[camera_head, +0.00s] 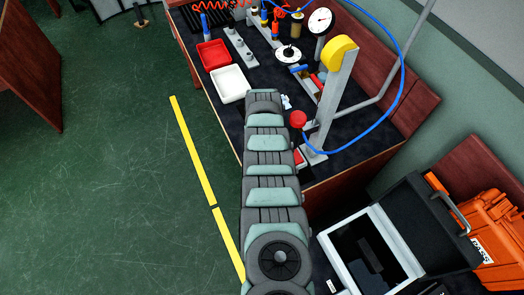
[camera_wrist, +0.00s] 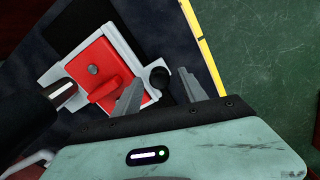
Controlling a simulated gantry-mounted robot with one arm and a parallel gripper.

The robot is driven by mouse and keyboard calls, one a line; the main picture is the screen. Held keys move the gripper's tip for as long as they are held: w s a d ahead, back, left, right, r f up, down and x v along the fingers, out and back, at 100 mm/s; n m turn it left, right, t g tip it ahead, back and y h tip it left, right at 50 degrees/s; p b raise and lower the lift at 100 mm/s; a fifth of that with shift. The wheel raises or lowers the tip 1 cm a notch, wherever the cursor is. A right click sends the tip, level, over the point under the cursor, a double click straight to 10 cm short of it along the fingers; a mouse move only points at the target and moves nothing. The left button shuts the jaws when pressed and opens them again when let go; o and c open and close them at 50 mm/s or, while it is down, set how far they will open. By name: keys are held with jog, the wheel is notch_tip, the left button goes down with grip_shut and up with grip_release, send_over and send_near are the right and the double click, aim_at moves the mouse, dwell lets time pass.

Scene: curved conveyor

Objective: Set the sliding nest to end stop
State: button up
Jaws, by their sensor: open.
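In the wrist view a red block (camera_wrist: 92,72) with a raised red bar sits on a pale grey base (camera_wrist: 60,88); it looks like the sliding nest, but I cannot be sure. A black round knob (camera_wrist: 158,77) stands at the right side of the base. My gripper (camera_wrist: 161,78) is open, with one finger on each side of the knob as seen from above. I cannot tell whether the fingers touch it or how high they are. In the head view my arm hides the gripper and most of the nest; a small red part (camera_head: 298,157) shows beside the arm.
A press with a yellow wheel (camera_head: 339,53) and a red button (camera_head: 298,118) stands right of my arm, with a blue hose (camera_head: 398,90) looping over it. A red tray (camera_head: 213,55) and a white tray (camera_head: 229,84) lie to the left. An open case (camera_head: 425,222) stands lower right.

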jog(key=shift+f, duration=0.2)
jog(key=shift+c, duration=0.4)
grip_shut()
dwell(1.0)
